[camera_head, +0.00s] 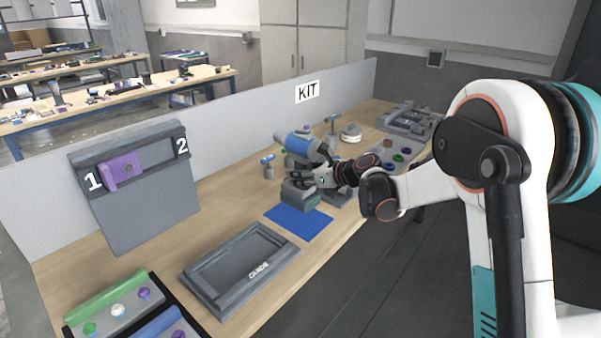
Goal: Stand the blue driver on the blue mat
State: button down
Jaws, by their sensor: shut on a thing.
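The blue driver (299,144) has a blue and grey body on top and a grey block-like base below. It looks roughly upright. My gripper (303,175) reaches in from the right and is shut on its middle, hiding most of the grip. The blue mat (297,224) lies flat on the bench, just in front of and below the driver. The driver's base overlaps the mat's far edge in the picture. I cannot tell whether the base touches the mat or hangs above it.
A grey tray marked GUIDE (243,267) lies left of the mat. A grey panel (150,210) holds a purple piece (123,170). A black-edged tray (125,300) sits at the front left, and a KIT divider (230,128) runs behind.

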aim_at(301, 190)
jog(key=shift+f+b, duration=1.6)
jog(key=shift+f, duration=1.3)
jog(key=shift+f, duration=0.2)
jog(key=c, duration=1.1)
grip_release()
jog(key=shift+o, duration=0.2)
